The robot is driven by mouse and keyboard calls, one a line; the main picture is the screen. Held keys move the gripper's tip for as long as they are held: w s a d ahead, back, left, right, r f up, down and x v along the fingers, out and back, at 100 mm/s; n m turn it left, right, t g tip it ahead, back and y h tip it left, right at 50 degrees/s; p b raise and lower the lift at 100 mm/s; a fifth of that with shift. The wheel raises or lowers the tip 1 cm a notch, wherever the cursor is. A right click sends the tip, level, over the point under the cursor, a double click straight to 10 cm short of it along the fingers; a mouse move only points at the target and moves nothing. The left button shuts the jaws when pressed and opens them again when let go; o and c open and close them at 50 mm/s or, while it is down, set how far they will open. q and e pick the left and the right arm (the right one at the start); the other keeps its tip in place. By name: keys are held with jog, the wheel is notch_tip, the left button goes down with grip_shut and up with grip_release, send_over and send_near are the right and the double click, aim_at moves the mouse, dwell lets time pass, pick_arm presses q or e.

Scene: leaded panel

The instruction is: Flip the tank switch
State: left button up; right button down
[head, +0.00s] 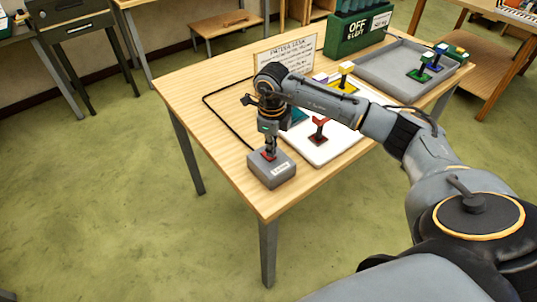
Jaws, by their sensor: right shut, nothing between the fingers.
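The tank switch looks to be the small grey box (272,172) with a pale label on its front, near the left front corner of the table. A bit of red shows on its top, mostly hidden by my gripper. A black cable runs from behind it across the table. My right gripper (269,154) points down right over the box, shut and empty, with its tips at the red part. I cannot tell if they touch it, nor which way the switch is set. My left gripper is not in view.
The wooden table (222,148) also bears a white board (335,150) with coloured pieces, a written sign (305,50), a grey tray (385,65) and a green box (350,37) marked "OFF". My right arm crosses above the board.

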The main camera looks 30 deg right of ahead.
jog(key=shift+f+b, duration=0.5)
jog(key=shift+f, duration=0.2)
dwell(0.3)
jog(key=shift+r+p, duration=0.55)
jog(key=shift+r, duration=0.25)
jog(key=shift+r+p, duration=1.5)
jog(key=shift+r, duration=1.25)
